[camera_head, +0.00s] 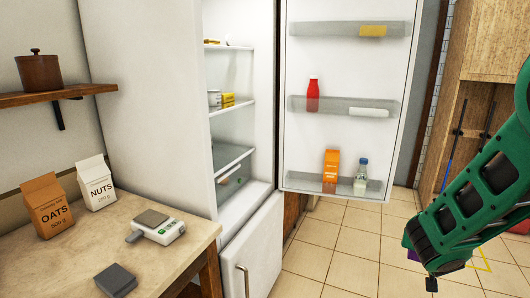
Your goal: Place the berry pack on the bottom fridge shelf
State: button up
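The fridge (240,75) stands open, with its door swung out to the right. Its lowest visible glass shelf (226,156) looks clear where I can see it. Small red and green items show dimly in the space below that shelf. My green and black arm comes in from the right, outside the fridge and over the tiled floor. My gripper (431,284) is mostly hidden by the arm; only a small dark part shows at its lower end. A small purple patch (412,255) shows beside the wrist; I cannot tell if it is the berry pack. No berry pack is clearly visible elsewhere.
The open door (345,70) holds a red bottle (313,95), an orange carton (331,170) and a clear bottle (361,177). A counter (90,235) at left holds oats, nuts and a scale. Floor between is free.

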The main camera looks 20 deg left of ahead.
aim_at(220, 157)
jog(key=u, duration=0.05)
jog(key=i, duration=1)
jog(key=u, duration=0.65)
jog(key=i, duration=0.6)
jog(key=u, duration=0.25)
